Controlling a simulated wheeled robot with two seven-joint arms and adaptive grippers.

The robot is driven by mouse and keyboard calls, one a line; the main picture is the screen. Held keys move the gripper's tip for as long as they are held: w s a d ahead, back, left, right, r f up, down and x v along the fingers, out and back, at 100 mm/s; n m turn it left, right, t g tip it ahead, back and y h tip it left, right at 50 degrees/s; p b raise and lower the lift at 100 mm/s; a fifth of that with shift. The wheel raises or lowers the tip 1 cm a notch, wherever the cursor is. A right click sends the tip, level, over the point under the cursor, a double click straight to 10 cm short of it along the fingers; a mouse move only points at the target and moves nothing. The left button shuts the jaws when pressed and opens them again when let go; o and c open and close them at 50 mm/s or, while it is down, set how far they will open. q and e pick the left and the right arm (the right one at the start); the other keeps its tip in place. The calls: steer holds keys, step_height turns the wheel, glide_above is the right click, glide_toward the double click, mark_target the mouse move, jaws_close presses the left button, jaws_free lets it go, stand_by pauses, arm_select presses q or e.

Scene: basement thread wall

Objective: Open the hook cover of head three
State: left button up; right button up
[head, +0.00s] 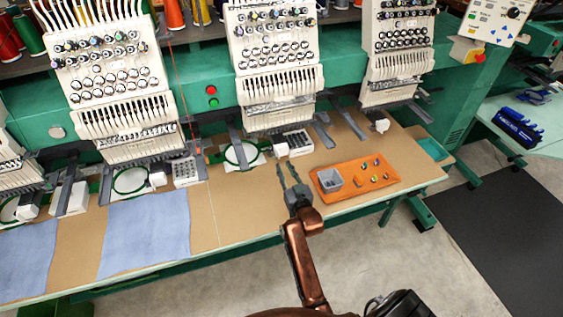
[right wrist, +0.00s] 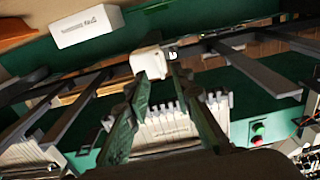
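The third head from the left (head: 272,50) stands over the table. A small white block-shaped hook cover (head: 281,149) sits below its front, beside a green hoop ring (head: 241,156). It looks closed, but its hinge is not clear. My right gripper (head: 287,168) is in front of this cover, with its two fingers apart and nothing between them in the head view. In the right wrist view, the white cover (right wrist: 150,62) shows just beyond the fingertips of the right gripper (right wrist: 158,78); I cannot tell whether they touch. My left gripper is not in view.
A white box (head: 298,143) stands right of the cover. An orange tray (head: 356,178) with a grey bin and small parts lies to the right. Grey arms (head: 320,132) jut out nearby. Blue cloth (head: 145,232) covers the left table. Bare tabletop lies left of my gripper.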

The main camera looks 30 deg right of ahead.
mark_target(282, 150)
steer(key=x, duration=0.5)
steer(key=shift+w+d, duration=0.1)
steer(key=shift+c, duration=0.5)
jaws_close()
